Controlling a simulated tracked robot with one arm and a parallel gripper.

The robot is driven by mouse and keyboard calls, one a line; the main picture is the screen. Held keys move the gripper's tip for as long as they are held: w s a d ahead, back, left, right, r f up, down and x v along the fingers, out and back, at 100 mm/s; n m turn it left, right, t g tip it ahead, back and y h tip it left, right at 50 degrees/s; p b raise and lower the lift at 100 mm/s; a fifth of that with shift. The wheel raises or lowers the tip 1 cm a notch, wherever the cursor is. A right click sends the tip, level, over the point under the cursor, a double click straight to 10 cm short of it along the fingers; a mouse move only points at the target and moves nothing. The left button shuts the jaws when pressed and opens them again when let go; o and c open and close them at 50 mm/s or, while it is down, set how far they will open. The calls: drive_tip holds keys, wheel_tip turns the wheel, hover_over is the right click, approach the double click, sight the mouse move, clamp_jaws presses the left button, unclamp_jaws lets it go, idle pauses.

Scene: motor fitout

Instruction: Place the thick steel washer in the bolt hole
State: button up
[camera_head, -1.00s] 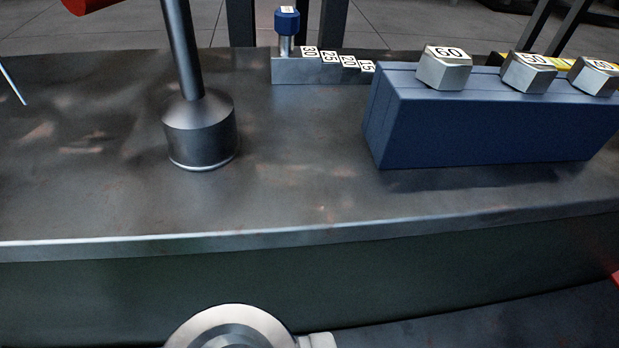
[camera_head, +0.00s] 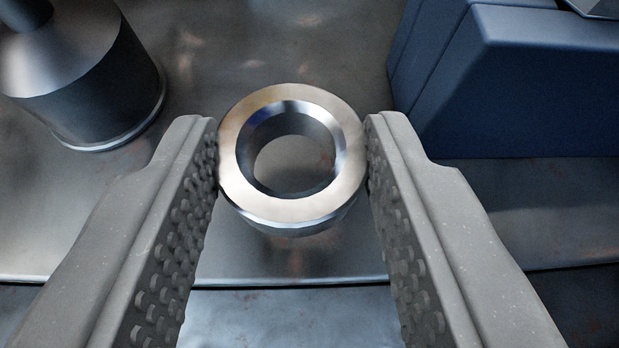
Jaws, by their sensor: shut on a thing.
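The thick steel washer (camera_head: 238,186) is a shiny ring seen from above at the middle of the view. My gripper (camera_head: 292,155) is shut on it, with one grey studded finger against its left side and one against its right side. The metal surface shows through the washer's hole. The washer's face is tilted toward the camera. I cannot tell whether its underside touches the surface below. No bolt hole is in view.
A dark steel cylinder with a rod (camera_head: 85,85) stands at the upper left. A blue block (camera_head: 530,95) stands at the upper right. The worn metal bench top (camera_head: 290,50) is bare between them, and its front edge runs below the washer.

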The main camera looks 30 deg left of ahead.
drive_tip(key=shift+f+b, duration=0.3)
drive_tip(key=shift+f, duration=0.9)
drive_tip(key=shift+f, duration=0.1)
drive_tip(key=o, duration=1)
drive_tip(key=shift+o, duration=0.2)
drive_tip(key=p+v, duration=0.2)
drive_tip(key=v, duration=1)
